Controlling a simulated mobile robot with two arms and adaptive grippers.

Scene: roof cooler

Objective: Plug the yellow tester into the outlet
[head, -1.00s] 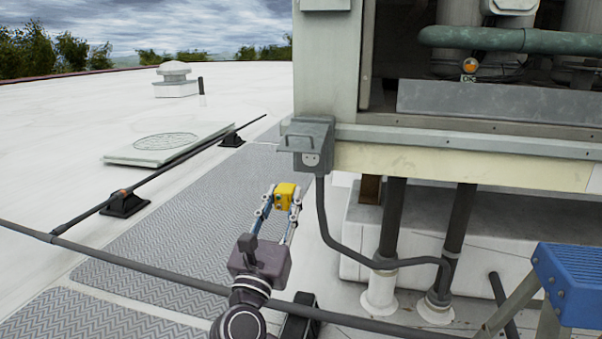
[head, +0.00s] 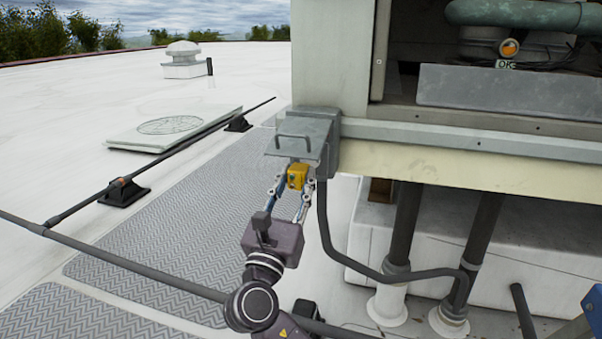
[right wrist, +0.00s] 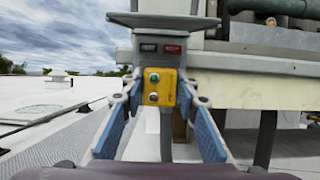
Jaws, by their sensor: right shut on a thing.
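The yellow tester (head: 297,176) is gripped between the fingertips of my right gripper (head: 294,187). The tester is right in front of the box, below the cover. In the right wrist view the box front (right wrist: 160,49) shows a black and a red label just above the tester. Whether the tester touches the outlet is hidden. My left gripper is out of view.
A dark conduit (head: 323,215) runs down from the box and bends right. Two thick pipes (head: 403,225) stand under the cabinet (head: 430,162). A grey walkway mat (head: 160,245) and pipes on low supports lie left. A blue thing (head: 595,305) is at the right edge.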

